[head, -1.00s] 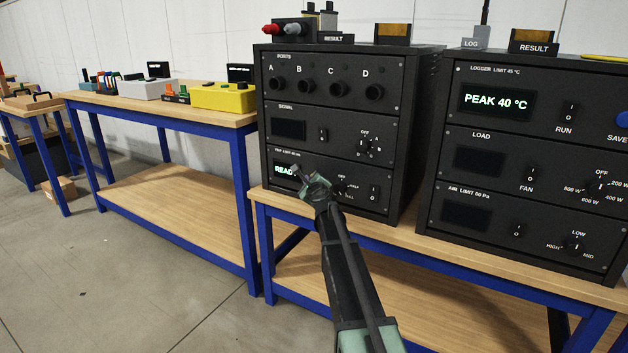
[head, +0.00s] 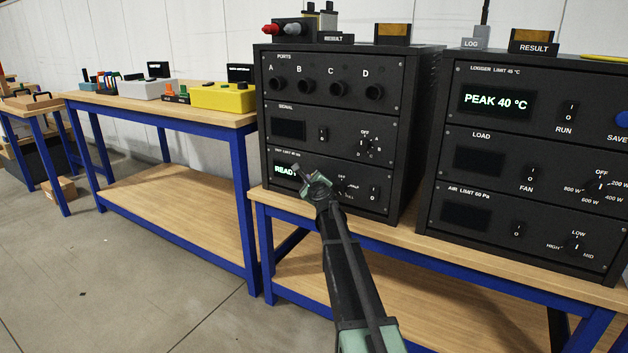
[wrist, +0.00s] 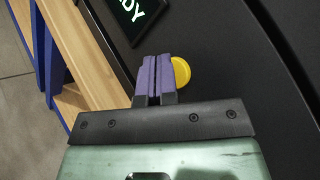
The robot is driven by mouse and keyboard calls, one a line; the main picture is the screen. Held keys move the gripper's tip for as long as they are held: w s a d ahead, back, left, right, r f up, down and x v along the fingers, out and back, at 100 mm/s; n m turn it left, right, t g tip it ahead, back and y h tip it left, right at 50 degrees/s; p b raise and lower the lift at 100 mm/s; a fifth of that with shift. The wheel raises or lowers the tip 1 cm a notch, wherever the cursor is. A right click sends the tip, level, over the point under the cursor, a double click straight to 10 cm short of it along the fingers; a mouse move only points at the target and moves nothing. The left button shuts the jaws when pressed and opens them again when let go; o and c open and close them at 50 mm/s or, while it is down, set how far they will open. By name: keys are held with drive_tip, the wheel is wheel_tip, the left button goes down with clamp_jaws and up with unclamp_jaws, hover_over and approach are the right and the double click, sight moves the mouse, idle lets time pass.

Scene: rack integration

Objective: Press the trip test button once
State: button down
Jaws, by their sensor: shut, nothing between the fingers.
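The trip panel (head: 350,203) is the lowest panel of the left black rack. A round yellow button (wrist: 182,73), likely the trip test button, sits just right of my fingertips in the wrist view, partly covered by the right finger. It is hidden in the head view. My gripper (wrist: 153,60) has its purple fingers together and empty. In the head view my gripper (head: 297,170) is in front of the trip panel. Contact cannot be told.
The signal panel (head: 345,123) is above. A second rack (head: 530,160) stands to the right. The wooden bench edge (head: 275,203) runs below.

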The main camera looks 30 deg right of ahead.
drive_tip(key=shift+d, duration=0.1)
drive_tip(key=shift+s+a, duration=0.2)
drive_tip(key=shift+a, duration=0.15)
drive_tip(key=s+a, duration=0.2)
drive_tip(key=a, duration=0.1)
drive_tip(key=s+a, duration=0.1)
drive_tip(key=a, duration=0.1)
drive_tip(key=shift+s, duration=0.15)
idle(0.4)
idle(0.6)
